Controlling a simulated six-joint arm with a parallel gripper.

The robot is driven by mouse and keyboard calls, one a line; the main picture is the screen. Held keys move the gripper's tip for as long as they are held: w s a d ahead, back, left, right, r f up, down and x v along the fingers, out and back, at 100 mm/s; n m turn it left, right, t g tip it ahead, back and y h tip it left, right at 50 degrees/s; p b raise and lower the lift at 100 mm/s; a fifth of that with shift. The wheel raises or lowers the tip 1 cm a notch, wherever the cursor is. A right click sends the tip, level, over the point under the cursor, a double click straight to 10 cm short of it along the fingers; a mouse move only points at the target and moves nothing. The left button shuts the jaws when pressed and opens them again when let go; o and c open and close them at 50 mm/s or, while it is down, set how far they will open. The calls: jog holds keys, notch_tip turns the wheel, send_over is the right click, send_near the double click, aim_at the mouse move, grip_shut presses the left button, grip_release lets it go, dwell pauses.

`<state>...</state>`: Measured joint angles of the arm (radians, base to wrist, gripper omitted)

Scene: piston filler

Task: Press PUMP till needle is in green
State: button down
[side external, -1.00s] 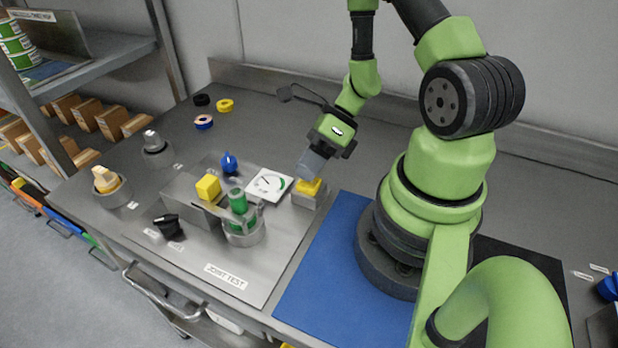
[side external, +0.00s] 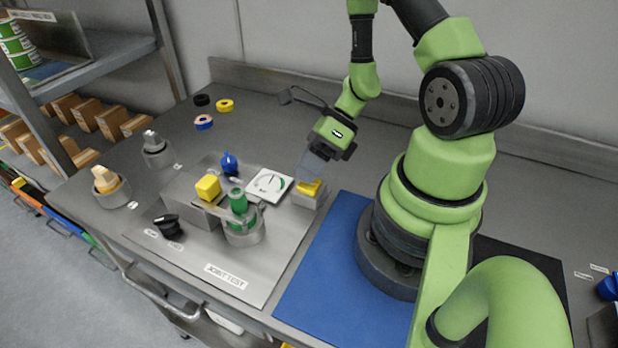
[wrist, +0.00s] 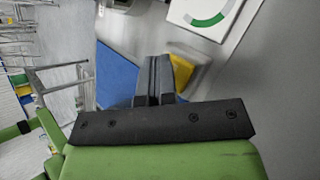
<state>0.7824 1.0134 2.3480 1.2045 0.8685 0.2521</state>
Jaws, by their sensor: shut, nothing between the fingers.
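My gripper (side external: 306,179) is shut and empty, fingers pointing down at a yellow button (side external: 311,188) on a small grey block. It is very close to the button; I cannot tell whether they touch. In the wrist view the shut fingers (wrist: 153,65) are just left of the yellow button (wrist: 182,70), partly covering it. No PUMP label is readable. The white gauge (side external: 270,185) lies left of the button; its thin needle appears to point nearly up, and its green arc is on the right side. In the wrist view only the gauge's green part (wrist: 210,18) shows.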

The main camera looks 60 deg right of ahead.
jog(key=shift+r, duration=1.1)
notch_tip(320, 180, up, 5)
dwell(0.6)
jog(key=s+a+r+n+t+h, duration=0.1)
jog(key=s+a+r+n+h, duration=0.1)
jog(key=r+n, duration=0.7)
jog(key=s+a+r+n+t+h, duration=0.2)
jog(key=r+n, duration=0.8)
jog(key=n, duration=0.8)
jog(key=s+a+h, duration=0.1)
jog(key=a+h, duration=0.1)
jog(key=shift+s+a+n, duration=0.3)
jog(key=shift+a+n, duration=0.05)
jog(key=shift+n, duration=0.05)
